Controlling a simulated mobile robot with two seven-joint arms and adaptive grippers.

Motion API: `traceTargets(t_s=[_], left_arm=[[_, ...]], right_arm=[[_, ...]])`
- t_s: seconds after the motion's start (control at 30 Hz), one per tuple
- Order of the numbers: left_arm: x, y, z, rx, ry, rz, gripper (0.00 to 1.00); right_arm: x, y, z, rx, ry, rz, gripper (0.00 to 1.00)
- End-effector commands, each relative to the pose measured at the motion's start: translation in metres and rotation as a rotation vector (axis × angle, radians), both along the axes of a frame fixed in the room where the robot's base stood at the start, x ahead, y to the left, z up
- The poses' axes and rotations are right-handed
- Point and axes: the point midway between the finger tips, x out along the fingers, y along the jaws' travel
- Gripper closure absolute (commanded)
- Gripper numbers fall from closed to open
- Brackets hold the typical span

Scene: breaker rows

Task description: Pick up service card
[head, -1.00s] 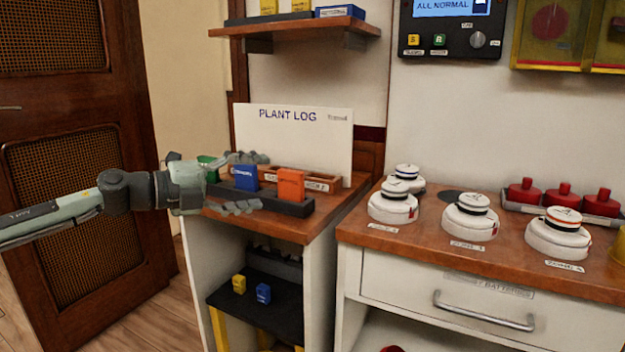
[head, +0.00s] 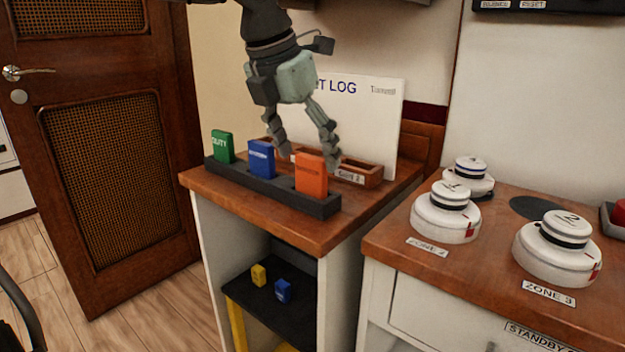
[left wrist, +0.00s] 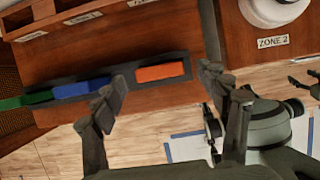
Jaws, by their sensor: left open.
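Three cards stand in a dark slotted rack (head: 240,184) on the wooden cabinet top: a green one (head: 223,146), a blue one (head: 261,158) and an orange one (head: 311,174). The green label ends in "ILITY". The blue and orange labels are too small to read, so I cannot tell which is the service card. My left gripper (head: 307,153) is open and empty, pointing down above the orange card. In the left wrist view the orange card (left wrist: 160,72) lies between the spread fingers (left wrist: 160,88), with the blue card (left wrist: 82,89) left of them.
A wooden tray (head: 360,172) and the white plant log board (head: 375,125) stand behind the rack. Detectors, including the zone 2 one (head: 446,215), stand on the counter to the right. Small yellow and blue blocks (head: 283,291) sit on the lower shelf.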

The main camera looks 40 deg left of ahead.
Motion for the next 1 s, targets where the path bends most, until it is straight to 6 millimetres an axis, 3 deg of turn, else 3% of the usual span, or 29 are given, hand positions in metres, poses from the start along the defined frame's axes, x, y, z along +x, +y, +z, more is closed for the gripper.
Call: traceTargets(t_s=[0.2, 0.53, 0.9, 1.0], left_arm=[[0.009, -0.001, -0.031, -0.002, 0.004, -0.001, 0.26], [0.012, -0.001, -0.037, -0.003, -0.001, -0.001, 0.27], [0.011, -0.001, -0.036, -0.003, -0.001, -0.001, 0.73], [0.012, -0.001, -0.036, -0.003, -0.001, -0.001, 0.8]], right_arm=[[-0.002, -0.001, -0.008, 0.0, 0.014, -0.001, 0.34], [0.0, -0.001, -0.01, 0.001, 0.011, 0.0, 0.34], [0.003, 0.0, -0.005, 0.003, 0.0, 0.002, 0.34], [0.003, 0.0, -0.005, 0.003, 0.0, 0.002, 0.34]])
